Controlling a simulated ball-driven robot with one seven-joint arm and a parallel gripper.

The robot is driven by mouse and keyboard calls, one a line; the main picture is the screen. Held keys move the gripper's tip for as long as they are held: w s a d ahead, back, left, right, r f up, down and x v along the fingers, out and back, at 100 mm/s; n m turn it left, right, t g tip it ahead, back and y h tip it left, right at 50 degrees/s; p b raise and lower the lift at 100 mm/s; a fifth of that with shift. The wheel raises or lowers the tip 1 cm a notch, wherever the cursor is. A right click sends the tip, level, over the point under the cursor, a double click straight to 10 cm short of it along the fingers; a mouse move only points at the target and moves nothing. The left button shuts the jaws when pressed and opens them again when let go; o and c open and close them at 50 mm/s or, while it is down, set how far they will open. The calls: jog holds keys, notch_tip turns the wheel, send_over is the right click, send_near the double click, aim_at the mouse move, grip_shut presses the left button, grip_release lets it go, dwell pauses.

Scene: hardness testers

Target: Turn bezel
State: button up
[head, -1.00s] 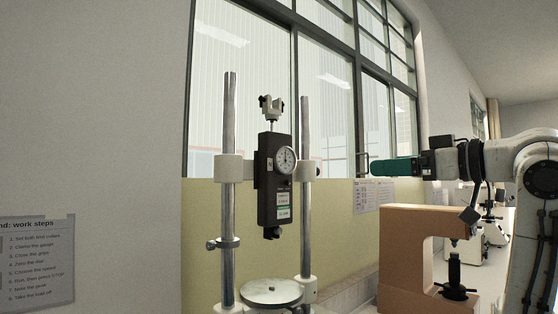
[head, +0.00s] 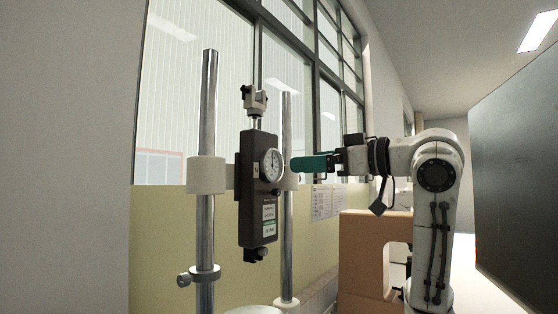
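The gauge (head: 258,208) is a dark upright box on a test stand in the head view. Its round white dial (head: 270,163) sits on the upper part of the face, with the bezel (head: 262,164) as a thin ring around it. My gripper (head: 295,164) has green fingers that point left towards the dial, at about its height. In the picture a small gap shows between the fingertips and the bezel. How far apart they are in depth I cannot tell. The fingers are seen from the side, so their opening is hidden.
Two steel columns carry the gauge, the left one (head: 207,120) nearer and the right one (head: 287,120) behind my fingertips. A pale collar (head: 206,175) rings the left column. An orange-brown tester frame (head: 365,250) stands below my arm. A dark panel (head: 515,170) fills the right side.

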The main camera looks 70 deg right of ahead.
aim_at(275, 163)
jog(key=p+x, duration=0.2)
jog(key=x, duration=0.6)
jog(key=shift+c, duration=0.5)
jog(key=c, duration=0.8)
jog(key=shift+c, duration=0.2)
jog(key=o, duration=0.9)
jog(key=shift+o, duration=0.2)
jog(key=shift+s, duration=0.1)
